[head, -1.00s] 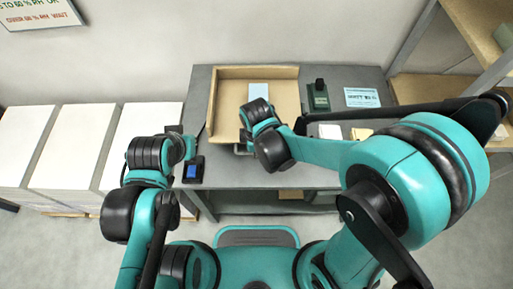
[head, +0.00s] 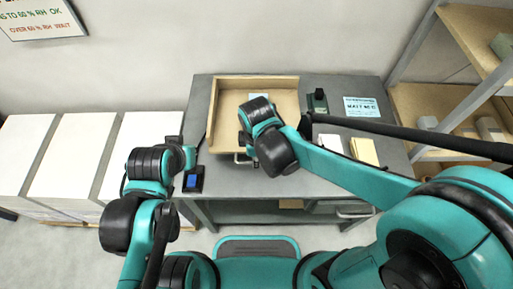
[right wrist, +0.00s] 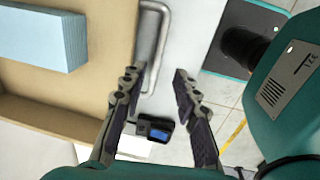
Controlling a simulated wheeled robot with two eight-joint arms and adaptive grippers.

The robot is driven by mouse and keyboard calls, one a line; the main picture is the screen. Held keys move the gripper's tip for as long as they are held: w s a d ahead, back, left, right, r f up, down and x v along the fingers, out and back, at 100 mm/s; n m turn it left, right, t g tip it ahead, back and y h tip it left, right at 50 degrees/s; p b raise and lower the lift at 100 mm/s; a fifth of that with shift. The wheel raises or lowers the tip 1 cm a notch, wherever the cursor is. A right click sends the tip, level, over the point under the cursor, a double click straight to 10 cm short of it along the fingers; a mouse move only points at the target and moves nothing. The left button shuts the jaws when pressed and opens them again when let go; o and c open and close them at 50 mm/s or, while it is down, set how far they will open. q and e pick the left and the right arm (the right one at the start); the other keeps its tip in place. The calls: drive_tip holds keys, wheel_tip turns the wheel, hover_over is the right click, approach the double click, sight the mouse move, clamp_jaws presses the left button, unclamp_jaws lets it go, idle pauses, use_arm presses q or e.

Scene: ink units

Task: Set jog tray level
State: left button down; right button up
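The tan jog tray (head: 226,105) sits on the grey table and holds a light blue block or stack of sheets (right wrist: 35,38). I cannot tell whether the tray is level. A metal loop handle (right wrist: 154,45) is at its front edge; in the head view it is partly hidden by my right wrist. My right gripper (right wrist: 156,74) is open, its fingertips on either side of the handle's lower end in the right wrist view. I see no closed grip on it. My left arm ends left of the tray, near the table's left edge; its fingers cannot be made out.
A small black device with a blue screen (head: 193,180) lies at the table's front left. A dark green device (head: 318,102), a pale card (head: 361,107), a white pad (head: 331,145) and a yellow stack (head: 364,151) are right of the tray. A shelf (head: 455,100) stands at right, white stacks (head: 75,150) at left.

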wheel_tip(320, 180, up, 7)
drive_tip(key=s, duration=0.1)
drive_tip(key=shift+f, duration=0.1)
idle(0.6)
drive_tip(key=s+d+r+m+t, duration=0.2)
drive_tip(key=d+m+t, duration=0.3)
drive_tip(key=d+m, duration=1.2)
drive_tip(key=shift+d+m+t, duration=0.4)
drive_tip(key=shift+m, duration=0.1)
